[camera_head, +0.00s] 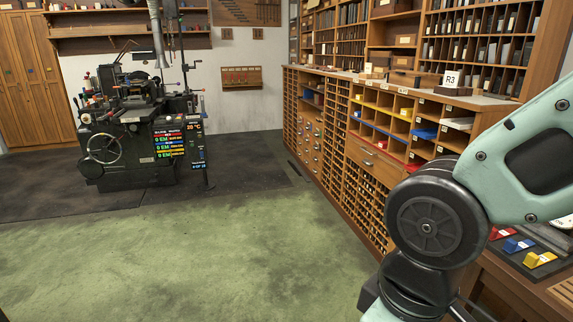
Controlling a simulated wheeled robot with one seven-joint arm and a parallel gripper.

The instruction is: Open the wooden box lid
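A low brown wooden box (404,77) sits on the counter along the right wall, left of a white card marked R3 (451,79). It is small and far off, and I cannot tell whether it has a lid or whether it is the task's box. Pale wooden blocks or small boxes (375,71) stand just left of it. My arm fills the right side of the picture, with a large dark joint and pale green links. It runs out of the frame at the bottom, and my gripper is not in view.
A long wooden cabinet (367,190) with many compartments lines the right wall. A bench with red, blue and yellow pieces (540,260) stands at the lower right, partly behind my arm. A black machine (130,125) stands at the back left. The green floor (200,250) is clear.

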